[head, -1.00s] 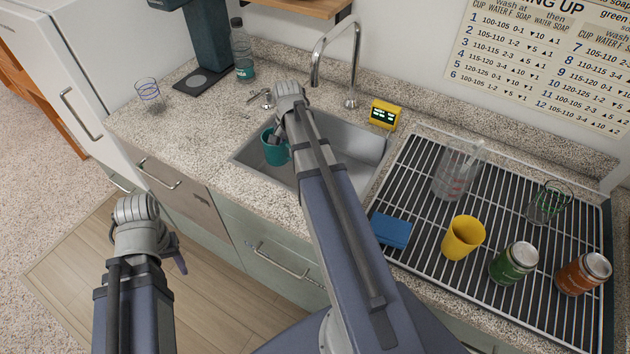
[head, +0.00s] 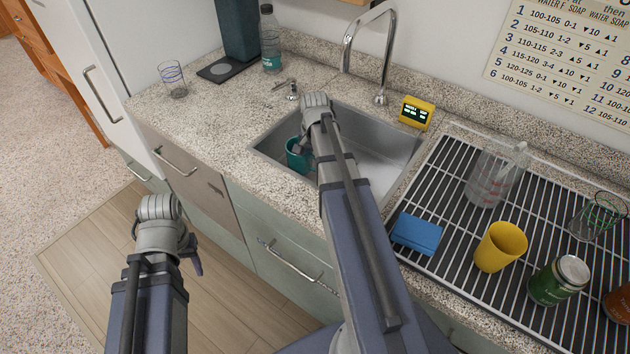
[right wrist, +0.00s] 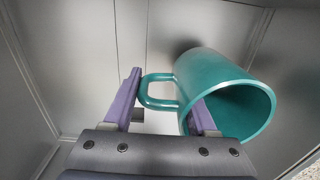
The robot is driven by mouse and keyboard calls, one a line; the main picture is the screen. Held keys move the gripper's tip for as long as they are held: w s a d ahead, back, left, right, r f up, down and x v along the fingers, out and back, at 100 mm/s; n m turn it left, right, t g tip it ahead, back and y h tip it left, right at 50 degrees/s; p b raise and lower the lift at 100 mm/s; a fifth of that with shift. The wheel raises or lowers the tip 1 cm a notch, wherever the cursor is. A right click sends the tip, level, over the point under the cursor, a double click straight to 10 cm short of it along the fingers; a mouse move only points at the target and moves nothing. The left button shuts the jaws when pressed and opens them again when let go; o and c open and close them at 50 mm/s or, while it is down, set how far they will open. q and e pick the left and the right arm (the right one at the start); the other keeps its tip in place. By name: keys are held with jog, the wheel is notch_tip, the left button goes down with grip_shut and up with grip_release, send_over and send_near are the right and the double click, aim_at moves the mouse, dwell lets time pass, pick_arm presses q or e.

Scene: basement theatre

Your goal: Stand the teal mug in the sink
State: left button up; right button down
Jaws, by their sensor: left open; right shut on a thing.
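The teal mug (head: 296,158) is inside the left part of the steel sink (head: 372,158), looking roughly upright. My right gripper (head: 308,146) reaches down into the sink and is shut on the mug. In the right wrist view, the mug (right wrist: 228,88) is at the right, with its handle between the purple fingers of the right gripper (right wrist: 162,108). One finger overlaps the mug's near wall. I cannot tell whether the mug's base touches the sink floor. My left gripper (head: 190,256) is open and empty, in front of the cabinets.
A faucet (head: 380,98) and yellow timer (head: 416,112) stand behind the sink. Right of it, a drying rack holds a blue sponge (head: 416,234), yellow cup (head: 500,247), clear pitcher (head: 494,178) and cans. A glass (head: 173,80) and bottle (head: 270,40) stand on the left counter.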

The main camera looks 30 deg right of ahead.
jog(key=shift+f, duration=0.1)
notch_tip(320, 180, down, 4)
jog(key=b, duration=0.3)
jog(key=shift+r, duration=0.25)
jog(key=shift+b, duration=0.3)
jog(key=shift+f, duration=0.2)
jog(key=shift+c, duration=1)
grip_release()
jog(key=shift+r, duration=0.1)
notch_tip(320, 180, up, 12)
jog(key=p, duration=1.2)
jog(key=shift+r, duration=0.15)
